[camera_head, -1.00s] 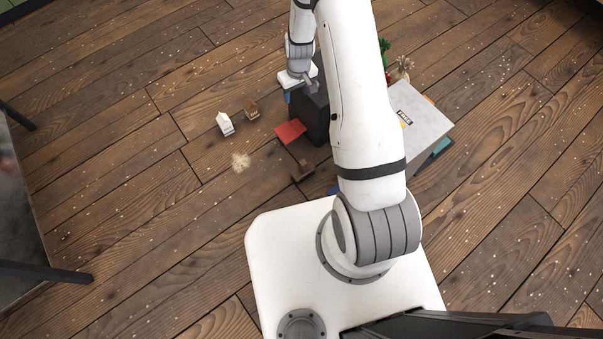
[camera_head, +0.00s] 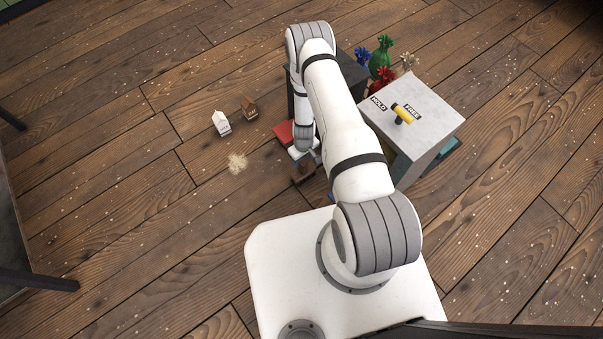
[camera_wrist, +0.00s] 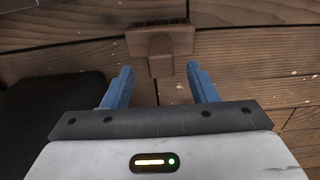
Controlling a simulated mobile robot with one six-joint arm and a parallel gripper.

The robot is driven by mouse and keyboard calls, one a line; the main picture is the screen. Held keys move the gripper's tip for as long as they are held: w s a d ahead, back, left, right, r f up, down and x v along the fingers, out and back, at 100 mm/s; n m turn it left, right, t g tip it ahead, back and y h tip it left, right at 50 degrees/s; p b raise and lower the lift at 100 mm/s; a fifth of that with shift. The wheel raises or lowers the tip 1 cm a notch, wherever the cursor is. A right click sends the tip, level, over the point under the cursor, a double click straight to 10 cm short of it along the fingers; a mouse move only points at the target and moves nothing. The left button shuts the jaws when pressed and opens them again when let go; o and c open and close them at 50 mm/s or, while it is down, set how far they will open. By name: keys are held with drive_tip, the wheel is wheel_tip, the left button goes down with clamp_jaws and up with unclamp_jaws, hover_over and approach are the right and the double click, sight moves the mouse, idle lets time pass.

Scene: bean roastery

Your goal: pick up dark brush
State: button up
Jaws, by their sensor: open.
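The dark brush (camera_wrist: 160,48) is brown with a row of dark bristles along its far edge. In the wrist view it lies on the floor ahead of my gripper (camera_wrist: 160,84), its short handle pointing back toward the space between the two blue fingers. The fingers are apart and nothing is between their tips. In the head view the brush (camera_head: 303,174) shows as a small brown shape just below my gripper (camera_head: 304,155), partly covered by it. From these views I cannot tell the height of the fingers above the brush.
A dark box (camera_wrist: 45,110) stands close left of my gripper. A grey cabinet (camera_head: 440,115) with a yellow-handled lever (camera_head: 402,113) is to the right.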

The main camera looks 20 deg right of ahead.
sight(303, 162)
drive_tip(key=shift+s+f+b, duration=0.1)
drive_tip(key=shift+f+b, duration=1.4)
drive_tip(key=shift+b, duration=0.6)
drive_tip(key=f+b, duration=0.1)
drive_tip(key=b, duration=0.2)
drive_tip(key=shift+s, duration=0.15)
drive_tip(key=shift+f+b, duration=0.8)
drive_tip(key=shift+f, duration=0.05)
drive_tip(key=shift+c, duration=0.5)
clamp_jaws()
